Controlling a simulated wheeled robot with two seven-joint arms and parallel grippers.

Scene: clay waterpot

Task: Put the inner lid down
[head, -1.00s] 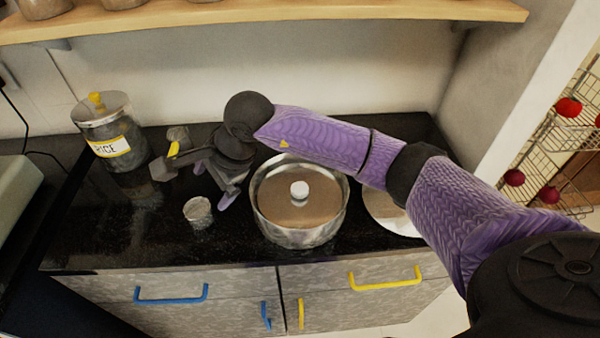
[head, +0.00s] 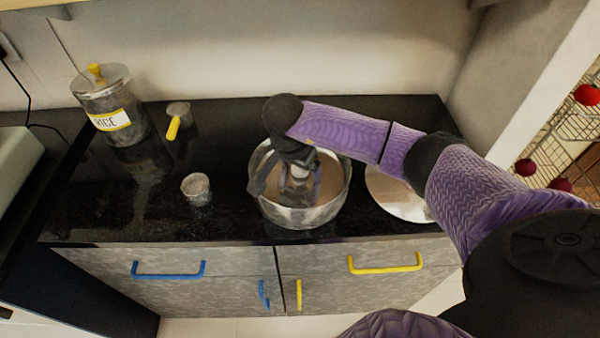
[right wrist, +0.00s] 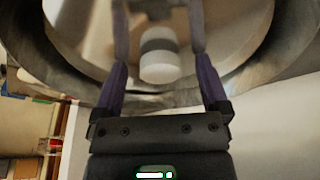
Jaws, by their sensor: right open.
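The clay pot (head: 310,215), a shiny metal-walled round vessel, stands on the black counter. The brown inner lid (head: 330,175) lies inside its rim, partly hidden by my right gripper (head: 298,192). My right gripper points down over the pot, open. In the right wrist view, the lid's white knob (right wrist: 160,62) shows between the two purple fingers, with visible gaps on both sides. The fingertips run out of the top of that view, so contact with the lid cannot be told. My left gripper is not in view.
A round pale outer lid (head: 395,195) lies right of the pot. A small metal cup (head: 197,188), a yellow-handled metal cup (head: 178,112) and a rice jar (head: 112,105) stand to the left. The counter between small cup and pot is clear.

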